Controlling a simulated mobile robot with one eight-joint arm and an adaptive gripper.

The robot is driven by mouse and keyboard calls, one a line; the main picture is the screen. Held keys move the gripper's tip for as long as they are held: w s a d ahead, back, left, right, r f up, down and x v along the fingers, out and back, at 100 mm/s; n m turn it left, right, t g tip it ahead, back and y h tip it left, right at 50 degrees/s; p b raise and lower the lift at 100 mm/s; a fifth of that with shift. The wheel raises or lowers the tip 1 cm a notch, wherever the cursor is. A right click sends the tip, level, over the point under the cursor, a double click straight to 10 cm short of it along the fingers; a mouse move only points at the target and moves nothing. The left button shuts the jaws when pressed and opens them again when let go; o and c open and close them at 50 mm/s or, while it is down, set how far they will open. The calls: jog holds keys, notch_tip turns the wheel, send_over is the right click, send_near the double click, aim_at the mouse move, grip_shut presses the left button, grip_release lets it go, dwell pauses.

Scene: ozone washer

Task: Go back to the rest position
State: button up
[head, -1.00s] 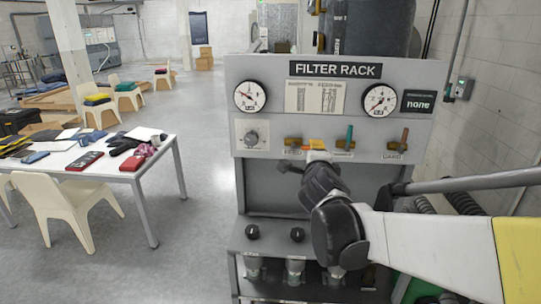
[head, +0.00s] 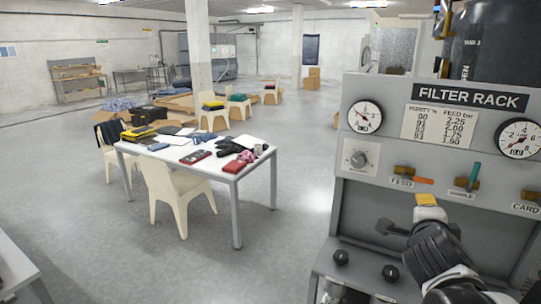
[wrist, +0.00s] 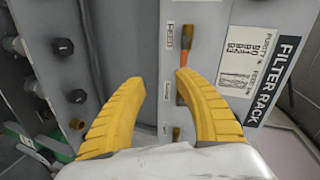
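My gripper (head: 426,198) is in front of the grey filter rack (head: 355,203), just below the orange feed handle (head: 424,181). In the wrist view its two yellow fingers (wrist: 160,82) stand wide apart with nothing held between them. The orange feed handle (wrist: 187,37) shows beyond the right fingertip, apart from it as far as I can tell. In the head view the feed handle lies about level, pointing right. The green sample handle (head: 474,172) points up. My dark arm links reach in from the lower right.
The rack carries two gauges (head: 365,116), a knob (head: 358,159) and black knobs low down (head: 341,257). A white table (head: 222,178) with books and cloths stands left, with a cream chair (head: 175,195) before it. Open floor (head: 290,235) lies between table and rack.

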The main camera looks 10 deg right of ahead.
jog(key=s+a+f+n+g+y+b, duration=0.1)
jog(key=s+a+f+n+y+b, duration=0.1)
jog(key=s+a+f+n+b, duration=0.2)
jog(key=s+a+f+n+g+y+b, duration=0.2)
jog(key=a+f+n, duration=0.7)
jog(key=f, duration=0.5)
jog(key=s+a+f+n+g+y+b, duration=0.2)
jog(key=s+a+f+n+y+b, duration=0.2)
jog(key=s+a+f+n+b, duration=0.3)
notch_tip(320, 180, down, 2)
jog(key=shift+a+f+n+b, duration=0.1)
jog(key=shift+a+n+b, duration=0.2)
jog(key=shift+n, duration=0.7)
